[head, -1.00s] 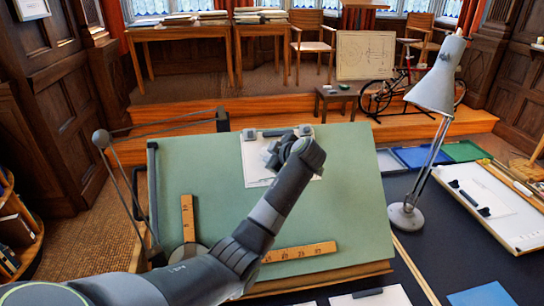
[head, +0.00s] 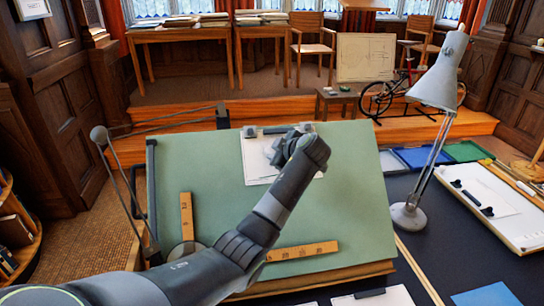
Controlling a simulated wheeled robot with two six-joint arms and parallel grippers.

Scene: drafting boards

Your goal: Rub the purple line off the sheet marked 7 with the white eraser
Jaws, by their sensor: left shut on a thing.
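A white sheet (head: 254,171) lies near the top of the tilted green drafting board (head: 350,200), held by clips along its upper edge. My left gripper (head: 276,151) is over the middle of this sheet, pointing down at it. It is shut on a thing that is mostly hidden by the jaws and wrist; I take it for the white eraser. I cannot read a 7 on the sheet, and no purple line shows; my gripper and arm cover part of the paper. My right gripper is not in view.
A wooden ruler square (head: 302,251) lies low on the board, crossed by my left arm. A grey desk lamp (head: 408,215) stands right of the board. Another board with paper (head: 490,195) lies farther right. Sheets (head: 375,298) lie at the front edge.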

